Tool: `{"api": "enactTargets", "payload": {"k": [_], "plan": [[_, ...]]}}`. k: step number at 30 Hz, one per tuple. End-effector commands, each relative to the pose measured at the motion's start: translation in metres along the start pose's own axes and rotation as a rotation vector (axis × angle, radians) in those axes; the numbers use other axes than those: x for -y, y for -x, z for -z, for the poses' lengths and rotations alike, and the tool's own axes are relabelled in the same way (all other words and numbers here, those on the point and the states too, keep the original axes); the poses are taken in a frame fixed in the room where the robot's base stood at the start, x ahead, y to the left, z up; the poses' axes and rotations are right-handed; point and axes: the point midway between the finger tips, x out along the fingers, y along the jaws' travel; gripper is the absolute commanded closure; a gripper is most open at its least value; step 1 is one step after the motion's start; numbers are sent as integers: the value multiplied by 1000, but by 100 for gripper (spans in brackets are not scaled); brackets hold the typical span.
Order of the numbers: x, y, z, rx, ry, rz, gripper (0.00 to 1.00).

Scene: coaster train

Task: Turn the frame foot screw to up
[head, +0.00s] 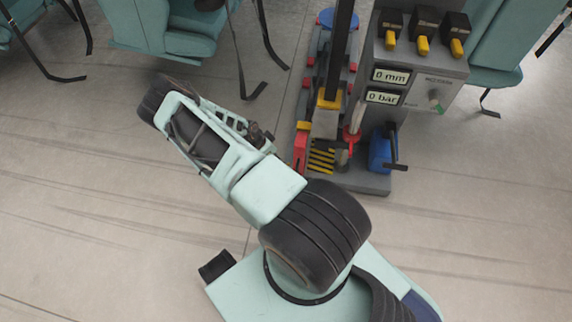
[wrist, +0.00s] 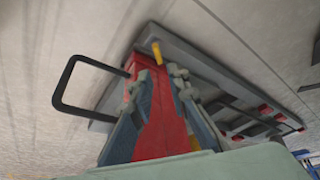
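I cannot pick out the frame foot screw for certain. A red post with a wide collar (head: 352,136) stands upright on the stand's base, in front of the grey control panel (head: 420,75). My gripper (wrist: 162,72) shows in the wrist view as two blue-grey fingers on either side of a red part (wrist: 160,118). The view is blurred, and I cannot tell whether the fingers touch it. In the head view my folded arm covers part of the floor left of the stand, and the fingertips are hard to make out.
The panel carries black boxes with yellow levers (head: 422,45), displays reading 0 mm and 0 bar, and a small greenish knob (head: 436,97). A blue block with a black handle (head: 381,150) sits at the base. Teal seats (head: 160,30) stand behind.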

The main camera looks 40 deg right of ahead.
Motion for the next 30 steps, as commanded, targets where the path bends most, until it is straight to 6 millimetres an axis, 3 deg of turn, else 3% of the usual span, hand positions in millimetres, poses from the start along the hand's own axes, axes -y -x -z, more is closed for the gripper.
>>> {"api": "enactTargets", "payload": {"k": [5, 18, 24, 30], "plan": [[-6, -21, 0, -5, -10, -7, 84], [-6, -99, 0, -5, -7, -5, 84], [-5, -113, 1, -4, -7, -4, 84], [-5, -113, 2, -4, -8, -4, 84]]}}
